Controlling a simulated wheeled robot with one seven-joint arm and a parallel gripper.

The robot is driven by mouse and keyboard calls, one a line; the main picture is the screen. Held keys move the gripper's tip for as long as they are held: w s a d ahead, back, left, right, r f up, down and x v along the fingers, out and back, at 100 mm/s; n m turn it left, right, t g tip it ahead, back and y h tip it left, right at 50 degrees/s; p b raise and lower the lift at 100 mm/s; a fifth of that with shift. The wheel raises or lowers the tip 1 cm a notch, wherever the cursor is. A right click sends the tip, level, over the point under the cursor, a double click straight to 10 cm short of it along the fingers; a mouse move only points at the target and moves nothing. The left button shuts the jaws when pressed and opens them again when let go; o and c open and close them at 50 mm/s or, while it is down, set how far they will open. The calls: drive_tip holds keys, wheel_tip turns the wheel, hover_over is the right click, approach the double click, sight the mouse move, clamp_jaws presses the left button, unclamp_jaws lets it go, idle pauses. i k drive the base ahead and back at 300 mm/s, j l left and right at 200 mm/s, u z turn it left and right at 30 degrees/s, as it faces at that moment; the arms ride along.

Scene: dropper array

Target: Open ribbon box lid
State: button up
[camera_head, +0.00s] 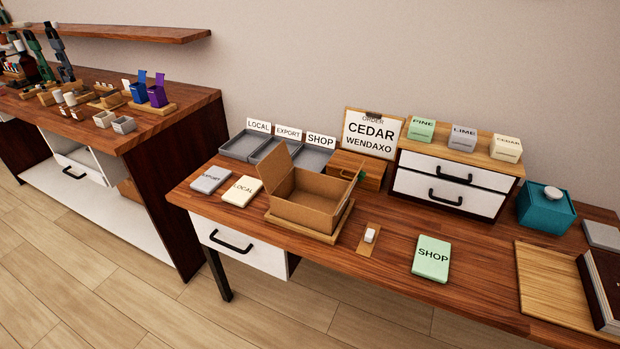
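No label in view marks the ribbon box. A small brown wooden box (371,181) stands behind the open cardboard box, with a bit of green (361,176) at its front; its lower left part is hidden by the cardboard. A teal box (545,212) with a white round knob (552,193) on top stands at the right of the desk, and its top looks closed. I cannot tell for sure which of the two is the ribbon box. My gripper is not in view.
An open cardboard box (303,212) sits mid-desk on a wooden base. A white two-drawer cabinet (447,188) carries PINE, LIME and CEDAR boxes. Grey trays stand behind; LOCAL, EXPORT and SHOP cards lie in front. A wooden tray (548,285) lies right. Bare desk surrounds the SHOP card (431,258).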

sight(375, 169)
drive_tip(key=i+l+z, duration=0.15)
drive_tip(key=i, duration=0.55)
drive_tip(key=i+z, duration=0.15)
drive_tip(key=i, duration=0.6)
